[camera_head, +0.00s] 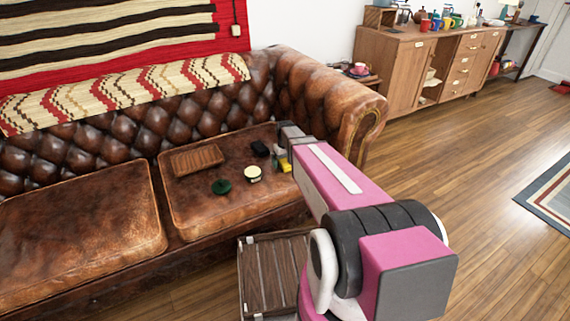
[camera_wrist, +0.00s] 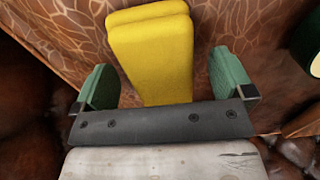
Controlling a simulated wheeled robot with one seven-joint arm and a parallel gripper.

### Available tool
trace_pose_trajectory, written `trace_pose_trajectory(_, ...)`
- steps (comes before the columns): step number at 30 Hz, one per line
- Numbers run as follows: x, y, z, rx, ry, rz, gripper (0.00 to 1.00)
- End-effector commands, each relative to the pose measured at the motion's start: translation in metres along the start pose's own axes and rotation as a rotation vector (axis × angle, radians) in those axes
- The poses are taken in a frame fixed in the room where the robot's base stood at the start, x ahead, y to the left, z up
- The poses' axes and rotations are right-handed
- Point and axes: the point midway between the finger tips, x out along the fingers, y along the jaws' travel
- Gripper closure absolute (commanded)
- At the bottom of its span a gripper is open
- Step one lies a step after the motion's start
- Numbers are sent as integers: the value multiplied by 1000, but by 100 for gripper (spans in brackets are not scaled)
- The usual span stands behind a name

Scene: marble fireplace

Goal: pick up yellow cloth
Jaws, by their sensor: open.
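The yellow cloth (camera_wrist: 152,52) looks like a thick folded block in the wrist view. It lies on the brown leather sofa seat. In the head view only a small yellow part (camera_head: 285,164) shows beside my gripper, and my arm hides the rest. My gripper (camera_wrist: 160,80) is open, with one green fingertip on each side of the cloth. A gap shows between the cloth and each finger. Whether the fingers reach down to the seat is hard to tell.
On the same sofa seat (camera_head: 180,212) are a wooden board (camera_head: 197,159), a dark green round item (camera_head: 221,187), a cream-topped tin (camera_head: 253,173) and a black item (camera_head: 260,148). The sofa armrest (camera_head: 357,120) rises behind my arm. A slatted wooden crate (camera_head: 270,275) stands on the floor in front.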

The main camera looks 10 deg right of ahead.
Motion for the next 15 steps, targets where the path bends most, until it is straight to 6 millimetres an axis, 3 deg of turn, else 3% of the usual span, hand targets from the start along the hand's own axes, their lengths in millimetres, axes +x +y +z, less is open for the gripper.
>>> trace_pose_trajectory(8,6,0,0,0,1,0,1)
trace_pose_trajectory(13,6,0,0,0,1,0,53)
trace_pose_trajectory(15,6,0,0,0,1,0,54)
